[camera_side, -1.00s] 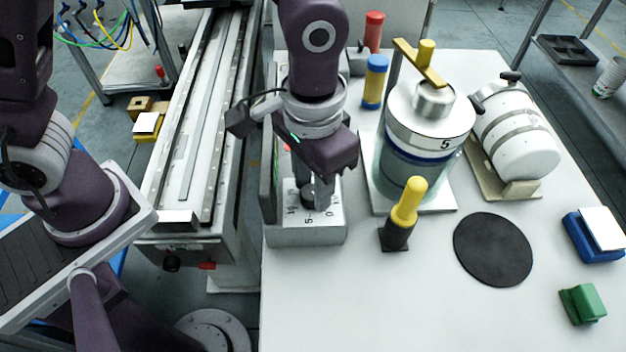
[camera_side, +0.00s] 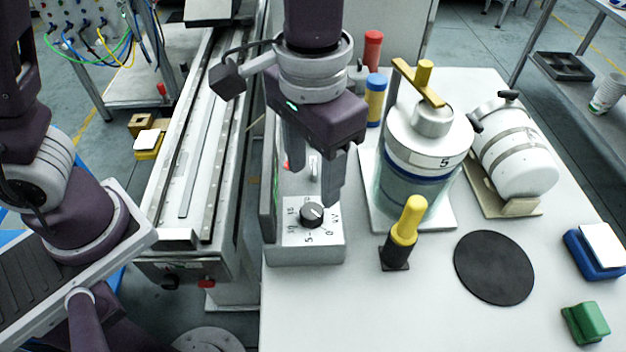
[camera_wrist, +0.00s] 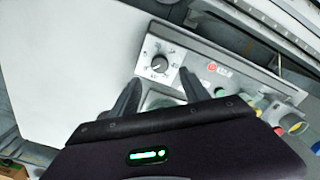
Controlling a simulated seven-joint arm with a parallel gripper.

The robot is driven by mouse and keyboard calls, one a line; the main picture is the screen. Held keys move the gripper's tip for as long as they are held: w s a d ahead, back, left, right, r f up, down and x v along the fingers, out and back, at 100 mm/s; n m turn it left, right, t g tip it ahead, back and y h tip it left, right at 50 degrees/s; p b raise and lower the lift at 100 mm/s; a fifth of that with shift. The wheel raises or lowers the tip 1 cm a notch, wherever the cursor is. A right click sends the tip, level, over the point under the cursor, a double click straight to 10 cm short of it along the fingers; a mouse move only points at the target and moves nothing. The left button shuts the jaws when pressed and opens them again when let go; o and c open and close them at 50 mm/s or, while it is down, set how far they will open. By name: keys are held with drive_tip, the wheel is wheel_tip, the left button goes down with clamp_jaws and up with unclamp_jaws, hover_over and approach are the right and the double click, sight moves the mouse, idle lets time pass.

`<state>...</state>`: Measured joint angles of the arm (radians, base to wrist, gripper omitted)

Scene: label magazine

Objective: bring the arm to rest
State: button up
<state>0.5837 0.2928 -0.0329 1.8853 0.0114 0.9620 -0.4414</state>
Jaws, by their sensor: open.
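My gripper (camera_side: 315,170) is open and empty. In the side view it hangs above and slightly behind a grey control box with a black rotary knob (camera_side: 312,214) on its sloped top, with its fingers apart from the knob. In the wrist view my fingers (camera_wrist: 158,95) stand spread at the lower middle, and the knob (camera_wrist: 158,66) shows beyond them on its white dial plate. The dial carries printed numbers and a kV mark.
A black-and-yellow handled tool (camera_side: 403,235) stands right of the box. Behind it are a glass vessel marked 5 (camera_side: 428,150) and a white cylinder on a cradle (camera_side: 518,150). A black disc (camera_side: 494,268), a blue block (camera_side: 592,258) and a green block (camera_side: 585,323) lie on the white table.

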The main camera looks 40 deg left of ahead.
drive_tip(key=shift+n+t+h, duration=0.3)
drive_tip(key=shift+n+t, duration=0.1)
drive_tip(key=shift+t, duration=0.5)
drive_tip(key=a+r, duration=0.2)
drive_tip(key=s+a+r, duration=0.1)
drive_tip(key=a+r, duration=0.1)
drive_tip(key=a, duration=0.1)
drive_tip(key=a+r, duration=0.2)
drive_tip(key=a, duration=0.1)
drive_tip(key=shift+s+a+r, duration=0.1)
drive_tip(key=shift+s+a, duration=0.15)
drive_tip(key=shift+s, duration=0.05)
drive_tip(key=s+a+r+n+t, duration=0.1)
drive_tip(key=s+a+t, duration=0.2)
drive_tip(key=s+a, duration=0.6)
drive_tip(key=shift+a+r+t, duration=0.3)
drive_tip(key=shift+a+t, duration=0.1)
drive_tip(key=shift+a, duration=0.15)
drive_tip(key=shift+w, duration=0.1)
